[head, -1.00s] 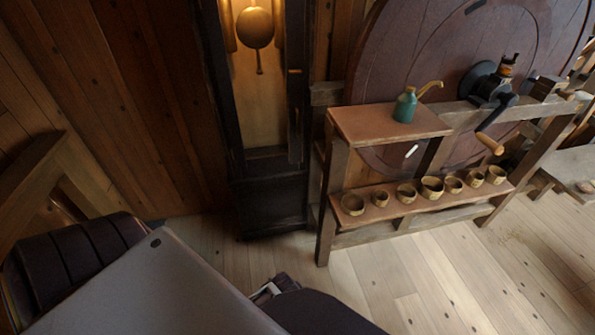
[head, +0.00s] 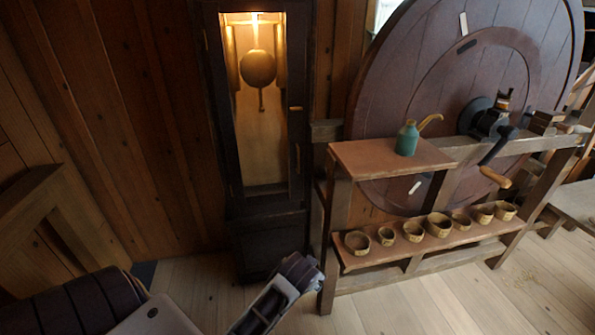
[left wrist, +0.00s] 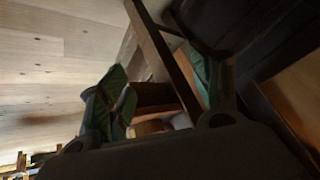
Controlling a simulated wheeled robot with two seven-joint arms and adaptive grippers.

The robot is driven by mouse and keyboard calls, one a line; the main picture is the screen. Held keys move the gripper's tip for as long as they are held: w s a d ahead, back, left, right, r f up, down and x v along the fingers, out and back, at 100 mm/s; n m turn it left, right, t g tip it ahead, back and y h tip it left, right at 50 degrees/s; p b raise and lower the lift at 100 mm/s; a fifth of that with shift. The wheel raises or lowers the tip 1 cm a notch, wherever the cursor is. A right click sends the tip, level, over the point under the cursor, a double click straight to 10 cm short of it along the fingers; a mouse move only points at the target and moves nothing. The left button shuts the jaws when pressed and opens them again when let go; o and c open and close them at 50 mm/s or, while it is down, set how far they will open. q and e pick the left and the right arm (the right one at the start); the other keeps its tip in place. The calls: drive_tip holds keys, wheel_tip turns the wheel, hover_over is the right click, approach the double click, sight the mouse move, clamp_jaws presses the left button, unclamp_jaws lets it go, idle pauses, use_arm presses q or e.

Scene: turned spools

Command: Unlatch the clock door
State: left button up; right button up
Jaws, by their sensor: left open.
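The tall dark clock case (head: 268,222) stands against the wood wall in the head view. Its narrow glazed door (head: 210,120) looks shut, with a lit pendulum (head: 258,68) hanging behind it. A small light-coloured latch (head: 295,108) sits on the door's right side. My left gripper (head: 306,270) is low in front of the case's foot, well below the latch and apart from it. In the left wrist view its green-padded fingers (left wrist: 160,72) are spread, and I see nothing gripped between them. My right gripper is not in view.
Right of the clock stands a wooden frame (head: 335,235) with a big round wheel (head: 410,100) and a crank (head: 495,177). A teal oil can (head: 407,140) is on its upper shelf; several small turned cups (head: 438,224) line the lower one. Floor in front is clear.

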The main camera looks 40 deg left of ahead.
use_arm(q)
drive_tip(key=w+a+r+n+t+y, duration=0.2)
drive_tip(key=w+a+r, duration=0.3)
drive_tip(key=r, duration=0.8)
drive_tip(key=w+a+r+n+t+y, duration=0.1)
drive_tip(key=w+a+r+n+y, duration=0.3)
drive_tip(key=w+r, duration=0.5)
drive_tip(key=w+a+r+n+t+y, duration=0.2)
drive_tip(key=w+a+r, duration=0.5)
drive_tip(key=r, duration=0.9)
drive_tip(key=n+y, duration=0.1)
drive_tip(key=y, duration=0.1)
drive_tip(key=shift+w+r+t+y+b, duration=0.15)
drive_tip(key=shift+r+t+y+b, duration=0.15)
drive_tip(key=shift+r+y+b, duration=0.1)
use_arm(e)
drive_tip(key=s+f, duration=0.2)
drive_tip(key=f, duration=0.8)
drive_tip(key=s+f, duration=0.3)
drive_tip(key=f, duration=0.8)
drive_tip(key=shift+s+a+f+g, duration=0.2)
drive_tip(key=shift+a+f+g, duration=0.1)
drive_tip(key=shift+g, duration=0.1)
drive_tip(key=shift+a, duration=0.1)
